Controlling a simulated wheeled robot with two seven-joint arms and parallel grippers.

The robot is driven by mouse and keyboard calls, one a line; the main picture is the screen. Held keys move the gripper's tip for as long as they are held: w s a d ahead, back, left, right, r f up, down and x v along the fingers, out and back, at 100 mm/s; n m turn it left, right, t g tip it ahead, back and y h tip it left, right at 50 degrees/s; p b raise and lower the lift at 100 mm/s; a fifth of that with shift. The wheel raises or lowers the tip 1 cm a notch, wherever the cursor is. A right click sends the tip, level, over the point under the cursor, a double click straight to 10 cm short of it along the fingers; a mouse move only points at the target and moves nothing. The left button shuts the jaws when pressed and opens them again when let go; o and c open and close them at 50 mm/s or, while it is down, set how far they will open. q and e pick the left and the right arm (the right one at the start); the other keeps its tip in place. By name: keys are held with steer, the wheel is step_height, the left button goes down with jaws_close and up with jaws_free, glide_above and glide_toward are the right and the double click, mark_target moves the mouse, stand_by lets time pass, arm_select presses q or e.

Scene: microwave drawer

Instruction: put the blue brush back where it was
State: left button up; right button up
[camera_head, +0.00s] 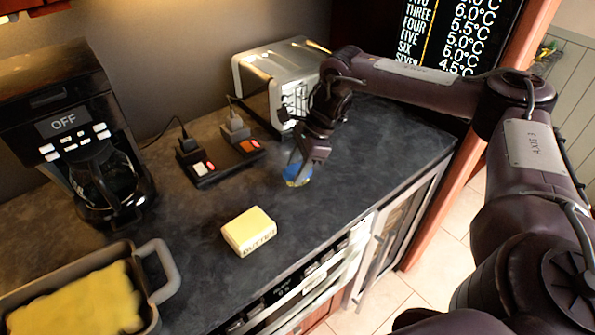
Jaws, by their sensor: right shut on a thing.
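The blue brush (298,175) is a small blue thing with a little yellow at its lower edge, at the counter's right part. My right gripper (301,165) points down and is shut on it. The fingers hide part of the brush, and I cannot tell whether it touches the counter or is just above it. My left gripper is not in view.
A butter block (249,231) lies on the dark counter (330,215). A toaster (275,80) and a power strip (221,161) with plugs stand behind. A coffee maker (75,130) and a grey dish (160,275) with yellow food are at the left.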

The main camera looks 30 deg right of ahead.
steer(key=shift+f, duration=1.2)
steer(key=o, duration=1.1)
steer(key=shift+r, duration=0.1)
steer(key=shift+d+r, duration=0.1)
steer(key=shift+r, duration=0.1)
steer(key=v, duration=1.1)
steer(key=shift+r, duration=0.2)
